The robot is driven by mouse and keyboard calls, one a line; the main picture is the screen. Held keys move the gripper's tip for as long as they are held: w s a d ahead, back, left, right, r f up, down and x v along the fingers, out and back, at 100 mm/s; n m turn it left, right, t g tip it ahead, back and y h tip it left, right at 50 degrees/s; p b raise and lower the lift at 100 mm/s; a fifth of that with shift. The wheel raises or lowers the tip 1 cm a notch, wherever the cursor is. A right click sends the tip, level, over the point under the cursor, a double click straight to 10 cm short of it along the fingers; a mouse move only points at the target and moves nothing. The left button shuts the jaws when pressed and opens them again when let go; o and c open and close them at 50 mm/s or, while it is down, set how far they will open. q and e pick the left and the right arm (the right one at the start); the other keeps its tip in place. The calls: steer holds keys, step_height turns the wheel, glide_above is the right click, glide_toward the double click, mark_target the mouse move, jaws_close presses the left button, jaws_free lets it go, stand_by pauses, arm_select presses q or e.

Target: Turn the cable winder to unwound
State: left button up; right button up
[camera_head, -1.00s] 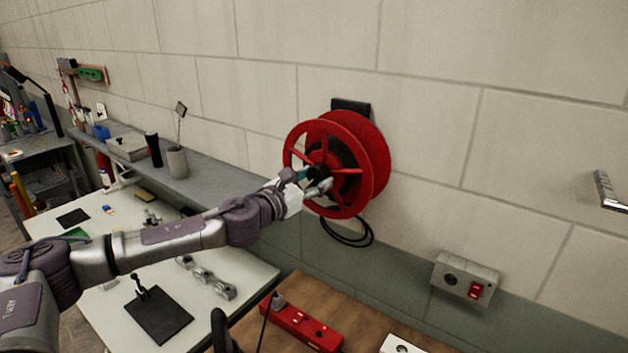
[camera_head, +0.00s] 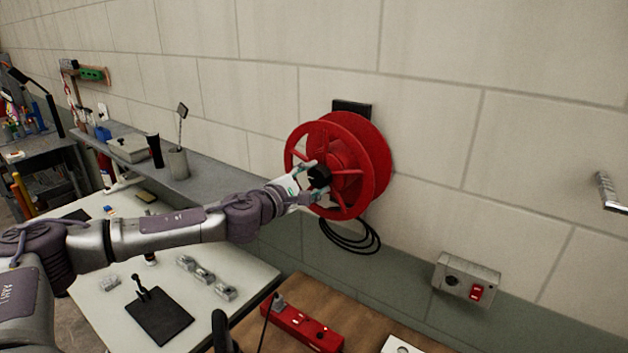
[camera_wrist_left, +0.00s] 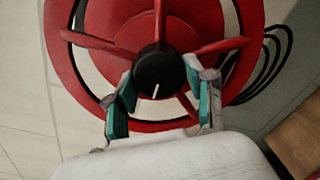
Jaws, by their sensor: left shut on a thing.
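The red cable winder (camera_head: 373,150) is mounted on the block wall, its spoked front wheel facing me. A black round knob (camera_head: 319,178) sits at the wheel's middle; in the left wrist view the knob (camera_wrist_left: 158,70) has a white mark pointing down. My left gripper (camera_head: 312,181) has its teal-padded fingers on either side of the knob, shut on it; the fingers (camera_wrist_left: 160,82) also show in the left wrist view. The drum behind the spokes looks bare red. Black cable loops (camera_head: 350,238) hang below the winder. My right gripper is not in view.
A grey switch box with a red switch (camera_head: 476,292) is on the wall at lower right. A white table (camera_head: 255,285) and a wooden bench top (camera_head: 365,325) with a red tool (camera_head: 305,328) lie below. A shelf (camera_head: 210,180) runs along the wall.

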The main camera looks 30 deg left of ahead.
arm_select(q)
steer(key=shift+f+m, duration=0.1)
steer(key=shift+m, duration=0.3)
steer(key=o, duration=1.2)
steer(key=s, duration=0.4)
steer(key=s+a, duration=0.1)
steer(key=s, duration=0.3)
steer(key=s+a, duration=0.1)
steer(key=s, duration=0.2)
steer(key=shift+s+a+r, duration=0.15)
steer(key=shift+s+r, duration=0.15)
steer(key=shift+s, duration=0.1)
